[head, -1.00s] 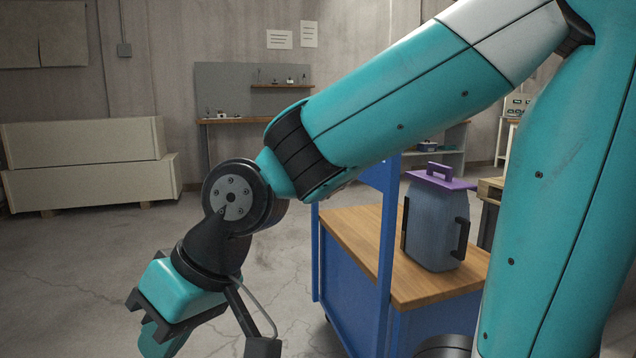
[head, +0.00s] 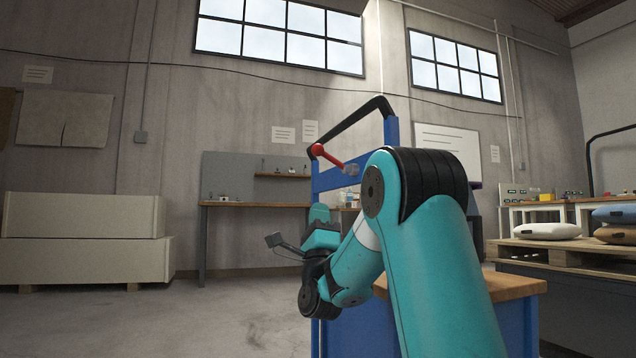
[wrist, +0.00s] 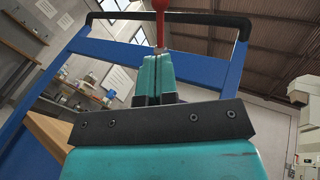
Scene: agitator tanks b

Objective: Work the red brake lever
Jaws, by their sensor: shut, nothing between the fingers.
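The red brake lever (head: 330,157) is on the blue upright frame of a trolley, below its black push handle. In the head view it slants from a round red knob at upper left down to a grey pivot at right. In the wrist view the red lever (wrist: 160,8) shows at the top middle, just beyond the fingertips, and its upper end is cut off. My gripper (head: 320,212) points upward below the knob in the head view, with a gap between them. In the wrist view its teal fingers (wrist: 154,76) are together and hold nothing. I cannot tell its exact distance from the lever.
The blue trolley frame (wrist: 85,47) and black handle (head: 350,125) stand around the lever. The wooden trolley top (head: 515,285) is partly hidden by my arm. Pallets with sacks (head: 547,231) stand at right. Open floor (head: 230,315) lies at left.

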